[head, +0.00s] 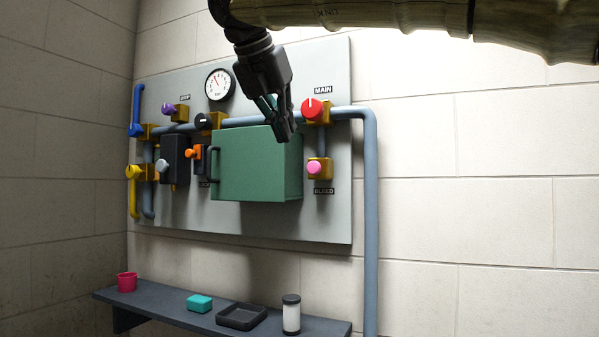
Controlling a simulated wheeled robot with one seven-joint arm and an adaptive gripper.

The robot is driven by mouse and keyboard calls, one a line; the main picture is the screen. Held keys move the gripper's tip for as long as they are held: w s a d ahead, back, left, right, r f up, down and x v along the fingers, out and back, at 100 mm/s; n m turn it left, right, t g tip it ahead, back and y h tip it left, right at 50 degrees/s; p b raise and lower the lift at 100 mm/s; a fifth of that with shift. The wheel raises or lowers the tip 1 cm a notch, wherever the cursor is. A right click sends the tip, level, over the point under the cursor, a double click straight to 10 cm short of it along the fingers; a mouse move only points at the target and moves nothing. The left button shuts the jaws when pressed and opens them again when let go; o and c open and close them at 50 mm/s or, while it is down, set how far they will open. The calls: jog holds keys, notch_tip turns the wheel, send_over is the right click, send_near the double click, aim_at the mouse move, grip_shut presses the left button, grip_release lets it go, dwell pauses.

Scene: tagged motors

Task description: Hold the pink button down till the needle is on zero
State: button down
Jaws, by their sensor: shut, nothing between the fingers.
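The pink button (314,167) sits on a yellow block at the right of the wall panel, above a label reading BLEED. The gauge (218,85) is a white round dial at the panel's top; its needle points up and left, but the numbers are too small to read. My gripper (287,138) is shut and empty. It hangs down in front of the panel, up and left of the pink button in the picture and apart from it. It overlaps the top right of the green box in the picture.
The green box (255,165) stands out from the panel (335,225) left of the button. A red MAIN knob (312,109) and a blue-grey pipe (371,220) are nearby. Below, a shelf (165,307) holds a pink cup, teal box, black tray and jar.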

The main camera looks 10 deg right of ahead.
aim_at(315, 168)
jog(key=w+d+f+p, duration=0.4)
jog(key=w+d+f, duration=0.2)
jog(key=w, duration=0.2)
jog(key=shift+f, duration=0.2)
dwell(0.7)
jog(key=shift+w, duration=0.1)
